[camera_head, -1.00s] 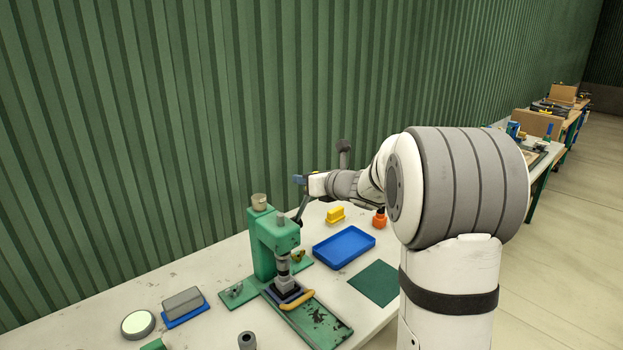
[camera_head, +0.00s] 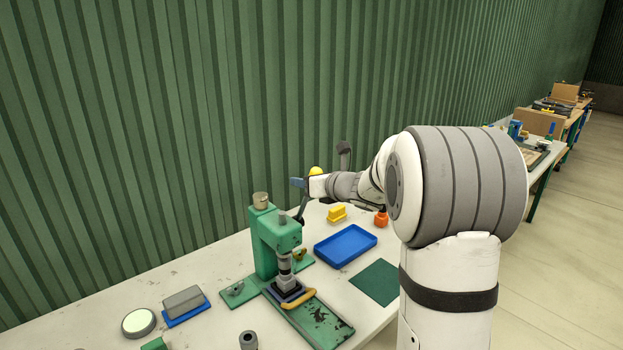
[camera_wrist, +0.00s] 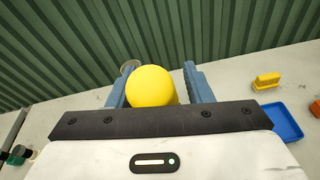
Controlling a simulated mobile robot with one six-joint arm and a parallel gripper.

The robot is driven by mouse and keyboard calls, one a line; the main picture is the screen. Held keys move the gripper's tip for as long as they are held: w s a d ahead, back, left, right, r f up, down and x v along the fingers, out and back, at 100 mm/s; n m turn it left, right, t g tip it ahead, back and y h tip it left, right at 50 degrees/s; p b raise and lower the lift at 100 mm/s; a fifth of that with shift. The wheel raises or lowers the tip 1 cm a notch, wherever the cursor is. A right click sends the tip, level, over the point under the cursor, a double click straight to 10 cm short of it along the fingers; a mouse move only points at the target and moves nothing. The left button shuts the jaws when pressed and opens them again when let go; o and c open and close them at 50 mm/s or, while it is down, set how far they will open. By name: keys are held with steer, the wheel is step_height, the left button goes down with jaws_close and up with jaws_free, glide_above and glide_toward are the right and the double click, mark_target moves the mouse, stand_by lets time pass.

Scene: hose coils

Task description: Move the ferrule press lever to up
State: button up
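The green ferrule press (camera_head: 272,235) stands on the bench, with its ram low over a dark block. Its dark lever (camera_head: 302,208) rises from the right side of the press head toward my gripper (camera_head: 298,182). The lever's yellow ball knob (camera_head: 315,171) shows just above my gripper. In the wrist view the knob (camera_wrist: 151,87) sits between the two blue fingers of my gripper (camera_wrist: 158,82). The fingers are apart, with a visible gap on the right of the knob. Contact on the left is unclear. Most of the lever's upper part is hidden behind my gripper.
A blue tray (camera_head: 345,246), a yellow block (camera_head: 337,214) and an orange item (camera_head: 380,218) lie right of the press. A green mat (camera_head: 376,282) is in front. A grey block (camera_head: 184,301) and a round tin (camera_head: 138,323) are at left. The corrugated green wall is close behind.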

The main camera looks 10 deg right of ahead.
steer(key=shift+o, duration=0.2)
steer(key=shift+s+d+r, duration=0.1)
steer(key=shift+r, duration=0.2)
steer(key=b+v, duration=0.1)
steer(key=v, duration=0.6)
steer(key=shift+s, duration=0.4)
steer(key=shift+c, duration=0.3)
